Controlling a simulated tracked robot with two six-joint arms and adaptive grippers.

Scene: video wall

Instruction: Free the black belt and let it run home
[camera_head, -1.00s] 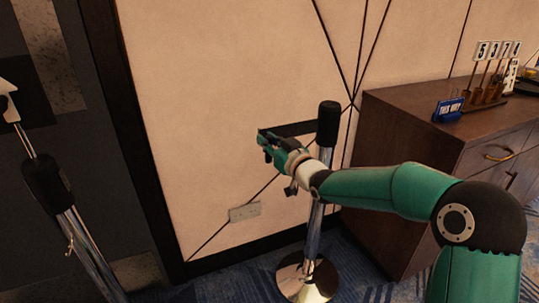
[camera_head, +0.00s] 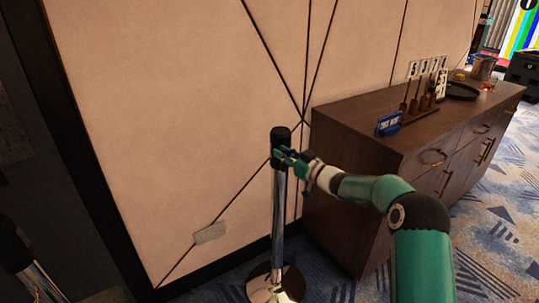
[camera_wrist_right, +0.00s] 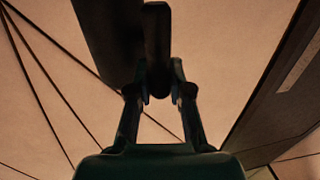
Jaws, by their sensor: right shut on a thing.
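A chrome post (camera_head: 279,215) with a black head (camera_head: 281,143) stands upright in front of the panelled wall. My right gripper (camera_head: 284,157) is right at this head, at the end of my green arm. In the wrist view its fingers (camera_wrist_right: 160,92) are shut on a narrow black piece (camera_wrist_right: 157,45), which looks like the end of the black belt. No stretched belt shows in the head view; any short length at the head is hidden or too small to tell. A second post (camera_head: 14,250) is partly in view at the lower left. My left gripper is out of view.
A brown cabinet (camera_head: 345,145) stands right of the post, with a blue sign (camera_head: 389,124), number cards and a black tray (camera_head: 462,91) on top. A wall outlet (camera_head: 210,232) is low on the left. Patterned carpet is open at the right.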

